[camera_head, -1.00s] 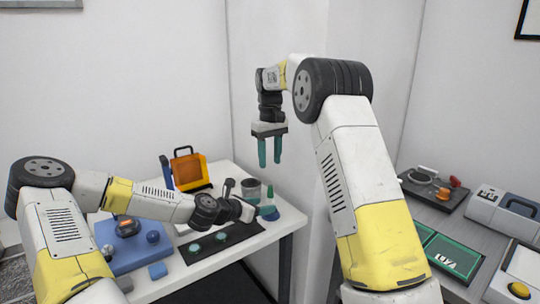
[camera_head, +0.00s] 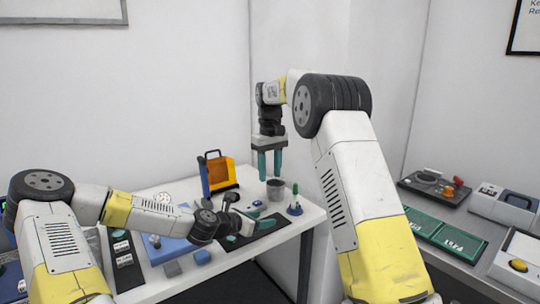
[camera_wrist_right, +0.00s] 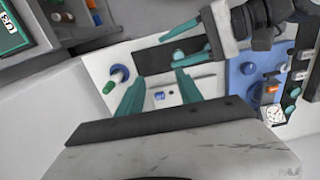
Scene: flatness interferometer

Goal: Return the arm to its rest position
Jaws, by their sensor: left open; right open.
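My right gripper (camera_head: 270,172) hangs with its teal fingers pointing down, in front of the wall and above the far part of the white table (camera_head: 313,212). It is open and empty; in the right wrist view its fingers (camera_wrist_right: 158,92) stand apart over the table. My left arm reaches in low over the same table. My left gripper (camera_head: 258,216) is open, low over the black mat (camera_head: 270,232); in the right wrist view its two teal fingers (camera_wrist_right: 185,42) are spread over the dark mat. I cannot tell whether it touches anything.
A blue plate (camera_head: 166,250) lies under my left arm. A grey bench (camera_head: 463,265) with green boards (camera_head: 447,238) and devices is at right.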

